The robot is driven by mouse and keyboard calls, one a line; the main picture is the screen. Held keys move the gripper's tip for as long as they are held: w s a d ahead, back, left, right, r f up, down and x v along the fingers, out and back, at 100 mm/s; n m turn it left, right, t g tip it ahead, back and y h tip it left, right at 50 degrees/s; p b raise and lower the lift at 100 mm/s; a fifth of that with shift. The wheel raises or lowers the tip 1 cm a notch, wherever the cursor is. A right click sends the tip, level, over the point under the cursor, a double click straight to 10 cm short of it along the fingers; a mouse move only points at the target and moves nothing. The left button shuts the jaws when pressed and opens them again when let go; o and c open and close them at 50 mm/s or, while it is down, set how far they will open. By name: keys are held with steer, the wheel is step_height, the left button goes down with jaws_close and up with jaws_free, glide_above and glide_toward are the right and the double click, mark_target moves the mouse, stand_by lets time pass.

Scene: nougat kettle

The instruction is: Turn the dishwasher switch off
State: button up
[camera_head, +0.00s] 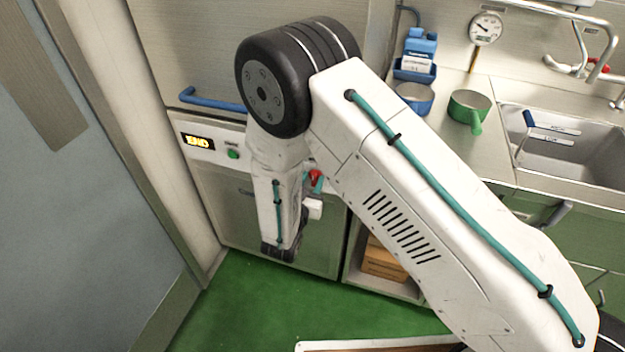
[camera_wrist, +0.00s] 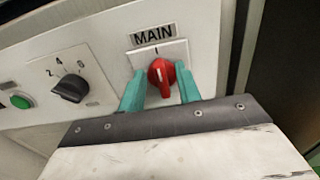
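The red MAIN switch (camera_wrist: 161,74) is a rotary knob on a pale plate on the dishwasher's front panel (camera_wrist: 205,30). Its grip stands roughly upright, in line with the "I" mark above it. My gripper (camera_wrist: 160,82) is open, with one teal finger on each side of the knob; a narrow gap seems to show on either side. In the head view the red knob (camera_head: 316,177) shows small beside my gripper (camera_head: 313,183), partly covered by my arm. The dishwasher display (camera_head: 198,141) reads END.
A black dial (camera_wrist: 70,88) marked with numbers and a green button (camera_wrist: 21,101) lie left of the switch. A blue handle (camera_head: 213,101) crosses the dishwasher above the panel. A counter with a green pot (camera_head: 468,106) and sink stands right. Green floor is open below.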

steer(key=shift+w+d, duration=0.15)
steer(key=shift+w, duration=0.2)
jaws_close()
steer(key=shift+n, duration=0.3)
steer(key=n, duration=0.5)
steer(key=a+f+n, duration=0.1)
steer(key=n, duration=1.1)
steer(key=shift+w+a+f, duration=0.15)
steer(key=shift+w, duration=0.1)
steer(key=shift+n, duration=0.3)
